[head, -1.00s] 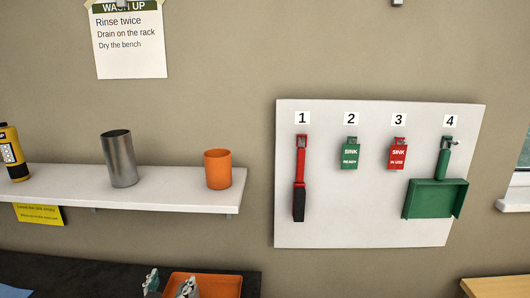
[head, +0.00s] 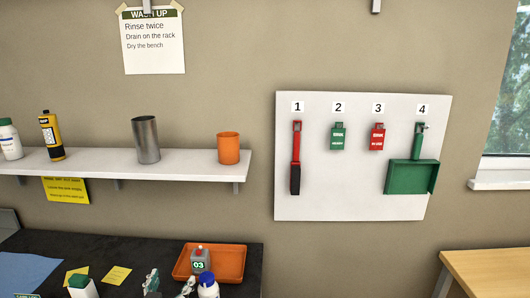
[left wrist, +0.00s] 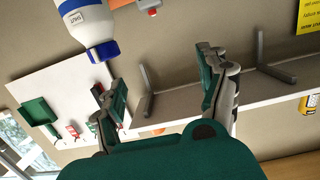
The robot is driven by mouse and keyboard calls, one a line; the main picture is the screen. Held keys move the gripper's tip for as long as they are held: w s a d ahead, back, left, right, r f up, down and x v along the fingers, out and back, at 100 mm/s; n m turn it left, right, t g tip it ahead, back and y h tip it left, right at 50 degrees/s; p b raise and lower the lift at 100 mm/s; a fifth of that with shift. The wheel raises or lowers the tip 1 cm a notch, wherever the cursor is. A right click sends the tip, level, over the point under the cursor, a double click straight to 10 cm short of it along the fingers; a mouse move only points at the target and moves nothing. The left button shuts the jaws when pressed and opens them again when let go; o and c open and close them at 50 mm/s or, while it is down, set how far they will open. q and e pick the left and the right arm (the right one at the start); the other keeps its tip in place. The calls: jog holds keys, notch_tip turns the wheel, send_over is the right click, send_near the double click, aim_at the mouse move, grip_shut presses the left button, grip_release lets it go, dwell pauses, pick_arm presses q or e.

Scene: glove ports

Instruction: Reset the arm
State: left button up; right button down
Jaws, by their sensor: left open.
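My left gripper (head: 168,286) shows only by its green-and-grey fingertips at the bottom of the head view, in front of the dark bench and left of the orange tray. In the left wrist view its two fingers (left wrist: 162,92) are spread wide with nothing between them. That view is upside down. A white bottle with a blue cap (head: 208,287) stands near the gripper, to its right in the head view. It also shows in the left wrist view (left wrist: 88,28), beyond the fingers. My right gripper is not in view.
An orange tray (head: 237,275) holds a grey container marked 03 (head: 200,259). A white shelf (head: 100,163) above carries bottles, a metal cup (head: 146,140) and an orange cup (head: 228,148). A white board (head: 350,207) with hung tools is at right. A wooden table (head: 490,268) is lower right.

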pick_arm(q)
jog(key=s+d+f+m+g, duration=0.1)
jog(key=s+f+g, duration=0.35)
jog(key=s, duration=0.65)
jog(key=s+d+f+g, duration=0.1)
jog(key=s+f+g, duration=0.35)
jog(key=s, duration=0.75)
jog(key=s+d+f+m+g, duration=0.1)
jog(key=s+f+g, duration=0.4)
jog(key=s, duration=0.6)
notch_tip(320, 180, down, 31)
jog(key=b, duration=0.5)
jog(key=s+a+f+b, duration=0.1)
jog(key=s+f+b, duration=0.1)
jog(key=s+f, duration=0.7)
jog(key=s+a+f+g+b, duration=0.1)
jog(key=s+a+f+b, duration=0.1)
jog(key=s+f, duration=0.7)
notch_tip(320, 180, down, 4)
jog(key=shift+a+r+y+b, duration=0.2)
jog(key=shift+a+y+b, duration=0.1)
jog(key=shift+b, duration=0.2)
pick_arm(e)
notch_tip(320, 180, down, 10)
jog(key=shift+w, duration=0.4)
